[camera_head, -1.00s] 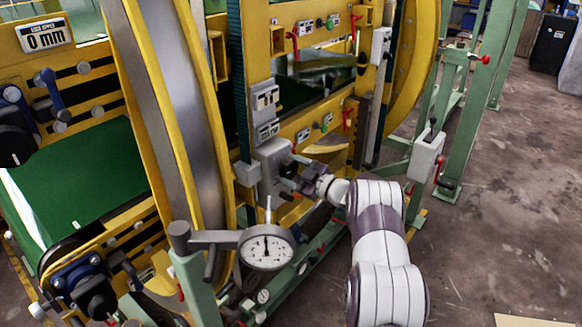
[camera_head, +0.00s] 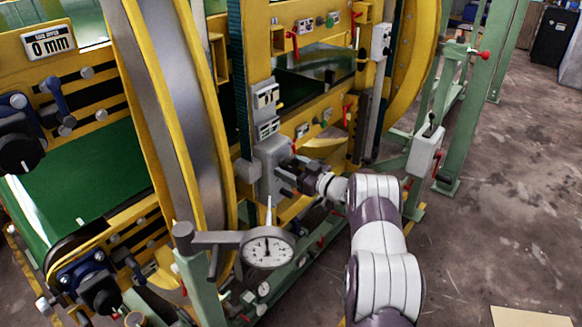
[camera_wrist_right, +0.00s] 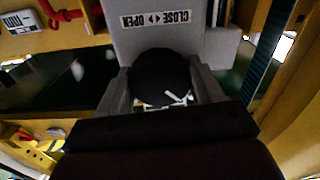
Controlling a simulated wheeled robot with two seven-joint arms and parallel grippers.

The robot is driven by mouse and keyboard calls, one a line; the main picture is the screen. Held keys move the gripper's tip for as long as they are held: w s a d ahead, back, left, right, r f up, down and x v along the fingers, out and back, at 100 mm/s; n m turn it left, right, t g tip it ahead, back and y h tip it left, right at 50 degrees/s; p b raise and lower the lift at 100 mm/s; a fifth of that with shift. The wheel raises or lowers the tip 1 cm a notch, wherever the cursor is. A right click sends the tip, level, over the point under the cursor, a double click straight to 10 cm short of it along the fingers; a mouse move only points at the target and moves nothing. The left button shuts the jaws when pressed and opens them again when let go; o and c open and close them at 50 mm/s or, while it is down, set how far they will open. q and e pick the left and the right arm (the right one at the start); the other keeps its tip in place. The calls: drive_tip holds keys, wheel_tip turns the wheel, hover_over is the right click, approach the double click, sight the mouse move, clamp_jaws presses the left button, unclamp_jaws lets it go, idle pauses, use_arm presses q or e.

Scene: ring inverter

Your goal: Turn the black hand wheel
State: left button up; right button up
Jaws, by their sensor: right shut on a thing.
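The black hand wheel (camera_wrist_right: 160,75) shows in the right wrist view as a dark round knob on a grey housing, below a CLOSE/OPEN label (camera_wrist_right: 162,18). My right gripper (camera_wrist_right: 163,88) is shut on it, with one grey finger at each side. In the head view my right gripper (camera_head: 284,178) reaches the grey housing (camera_head: 268,158) on the yellow frame; the wheel is mostly hidden there. My left gripper is not in view.
A round dial gauge (camera_head: 266,248) on a green post stands in front, left of my right arm. A large yellow-edged ring (camera_head: 175,110) rises at left. A grey box (camera_head: 425,152) sits on a green post at right. Open floor (camera_head: 500,230) lies to the right.

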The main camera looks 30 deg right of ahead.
idle(0.3)
drive_tip(key=o, duration=1)
drive_tip(key=shift+o, duration=0.2)
drive_tip(key=shift+s, duration=0.1)
drive_tip(key=b+v, duration=0.1)
drive_tip(key=v, duration=1.1)
drive_tip(key=shift+s+b, duration=0.2)
drive_tip(key=shift+b, duration=0.1)
drive_tip(key=shift+d+f, duration=0.1)
